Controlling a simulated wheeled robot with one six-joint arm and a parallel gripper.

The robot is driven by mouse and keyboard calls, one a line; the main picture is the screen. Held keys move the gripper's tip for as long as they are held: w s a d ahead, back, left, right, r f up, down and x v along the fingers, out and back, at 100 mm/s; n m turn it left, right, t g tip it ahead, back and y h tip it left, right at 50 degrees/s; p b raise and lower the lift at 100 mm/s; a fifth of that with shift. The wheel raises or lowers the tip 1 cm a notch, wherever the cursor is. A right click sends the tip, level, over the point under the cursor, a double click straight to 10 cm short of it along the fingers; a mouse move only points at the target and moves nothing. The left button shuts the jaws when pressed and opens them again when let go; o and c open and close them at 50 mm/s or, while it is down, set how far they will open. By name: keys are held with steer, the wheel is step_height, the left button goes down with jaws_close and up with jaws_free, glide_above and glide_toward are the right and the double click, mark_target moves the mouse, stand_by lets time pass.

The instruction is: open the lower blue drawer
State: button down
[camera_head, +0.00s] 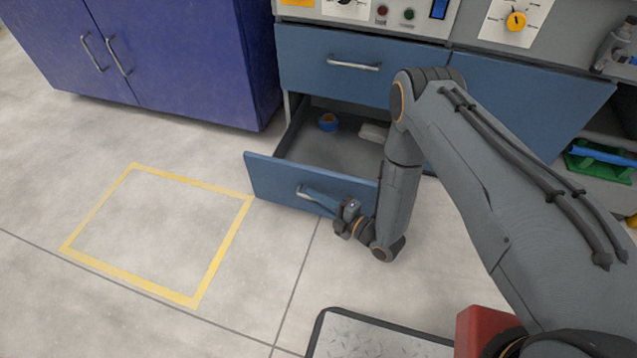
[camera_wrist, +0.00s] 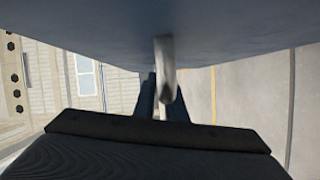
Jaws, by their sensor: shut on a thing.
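The lower blue drawer (camera_head: 270,182) is pulled well out from the cabinet, and its inside shows from above. Its metal handle (camera_head: 309,193) is on the front face. My gripper (camera_head: 325,201) is at that handle, shut on it. In the wrist view the handle (camera_wrist: 164,72) runs between my two dark fingers (camera_wrist: 160,100), with the drawer front (camera_wrist: 230,40) above. Inside the drawer are a blue roll with an orange middle (camera_head: 328,122) and a pale block (camera_head: 374,132), which my arm partly covers. My arm also hides the drawer front's right end.
A shut upper blue drawer (camera_head: 335,62) is above the lower one. A dark blue cupboard (camera_head: 160,55) stands at the left. A yellow floor outline (camera_head: 122,284) marks clear floor in front of it. A green crate (camera_head: 600,165) is at the right.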

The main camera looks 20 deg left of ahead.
steer(key=shift+s+d, duration=0.1)
steer(key=shift+s, duration=0.45)
steer(key=c, duration=1.8)
jaws_free()
steer(key=shift+c, duration=0.2)
steer(key=p+v, duration=0.2)
steer(key=v, duration=0.5)
steer(key=shift+s+d, duration=0.2)
steer(key=shift+d, duration=0.1)
steer(key=shift+s, duration=0.1)
